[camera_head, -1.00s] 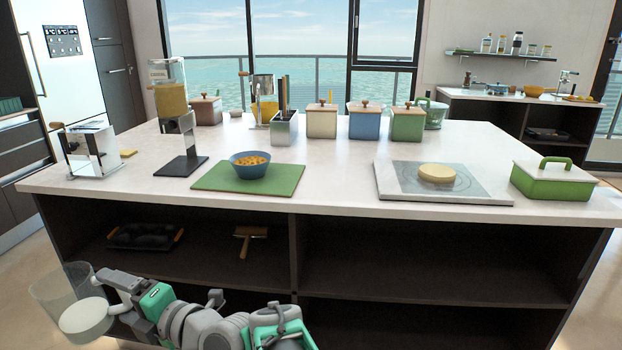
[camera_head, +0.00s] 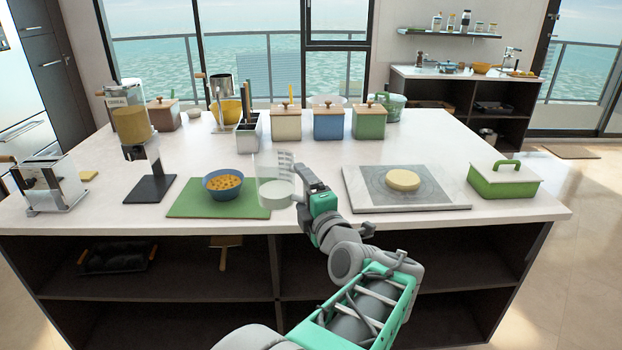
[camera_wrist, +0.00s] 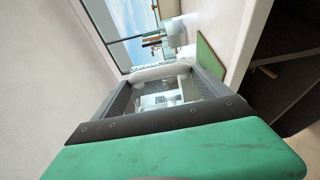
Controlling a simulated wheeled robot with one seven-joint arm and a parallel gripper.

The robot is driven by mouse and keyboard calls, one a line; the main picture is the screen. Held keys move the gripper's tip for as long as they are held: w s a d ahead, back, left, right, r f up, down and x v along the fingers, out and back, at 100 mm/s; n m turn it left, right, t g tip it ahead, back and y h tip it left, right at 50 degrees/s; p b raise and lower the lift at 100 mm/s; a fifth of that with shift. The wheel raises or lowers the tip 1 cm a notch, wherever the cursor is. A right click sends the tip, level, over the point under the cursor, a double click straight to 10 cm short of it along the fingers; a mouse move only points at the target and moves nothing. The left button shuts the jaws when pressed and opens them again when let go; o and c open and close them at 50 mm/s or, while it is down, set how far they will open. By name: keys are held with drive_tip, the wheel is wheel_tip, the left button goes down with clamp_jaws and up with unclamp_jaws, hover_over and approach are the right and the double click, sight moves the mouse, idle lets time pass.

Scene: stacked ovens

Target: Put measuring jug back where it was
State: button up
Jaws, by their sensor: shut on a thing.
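The clear measuring jug (camera_head: 274,178) has white contents low inside it. It is upright in the head view, over or beside the right edge of the green mat (camera_head: 190,208). My gripper (camera_head: 300,184) is shut on the jug from its right side. In the wrist view, my gripper (camera_wrist: 168,95) has clear material between its fingers. I cannot tell whether the jug's base touches the counter.
A blue bowl (camera_head: 223,184) of orange food stands on the mat, left of the jug. A cereal dispenser (camera_head: 135,150) is farther left. A stone board (camera_head: 406,188) with a pale round is to the right. Behind the jug, the white counter (camera_head: 300,155) is clear up to the canisters (camera_head: 328,122).

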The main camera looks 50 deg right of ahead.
drive_tip(key=s+d+r+m+g+h+p, duration=0.25)
drive_tip(key=s+d+r, duration=0.25)
drive_tip(key=s+d, duration=0.25)
drive_tip(key=shift+t+h, duration=0.25)
drive_tip(key=shift+h, duration=0.1)
drive_tip(key=w+d+f+p, duration=0.1)
drive_tip(key=w+d+f, duration=0.1)
drive_tip(key=w+f, duration=0.1)
drive_tip(key=w+d+f+p, duration=0.2)
drive_tip(key=w+d+f, duration=0.1)
drive_tip(key=f, duration=0.2)
drive_tip(key=w+d+f+p, duration=0.1)
drive_tip(key=w+d+f, duration=0.1)
drive_tip(key=w+f, duration=0.2)
drive_tip(key=shift+w+d+f, duration=0.1)
drive_tip(key=shift+d+f, duration=0.3)
drive_tip(key=shift+f, duration=0.15)
drive_tip(key=shift+a, duration=0.1)
drive_tip(key=shift+f, duration=0.25)
drive_tip(key=o, duration=1.8)
